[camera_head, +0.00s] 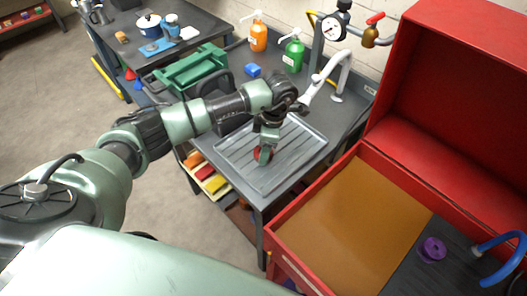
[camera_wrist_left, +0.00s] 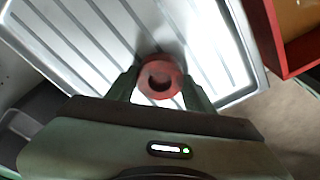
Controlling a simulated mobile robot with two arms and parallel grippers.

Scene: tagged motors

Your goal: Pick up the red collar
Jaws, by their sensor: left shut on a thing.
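The red collar (camera_wrist_left: 160,78) is a short ring with a dark hole in its middle, seen between the two green fingers of my left gripper (camera_wrist_left: 160,88) in the left wrist view. The fingers are shut on it from both sides. I cannot tell whether the collar touches the tray. My right gripper does not show.
An open red box (camera_head: 310,197) stands at the right, with a purple ring (camera_head: 432,249) and a blue tube (camera_head: 497,243). A white faucet (camera_head: 325,84), a green bottle (camera_head: 293,55) and an orange bottle (camera_head: 258,37) stand behind the tray. A green crate (camera_head: 190,70) is farther left.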

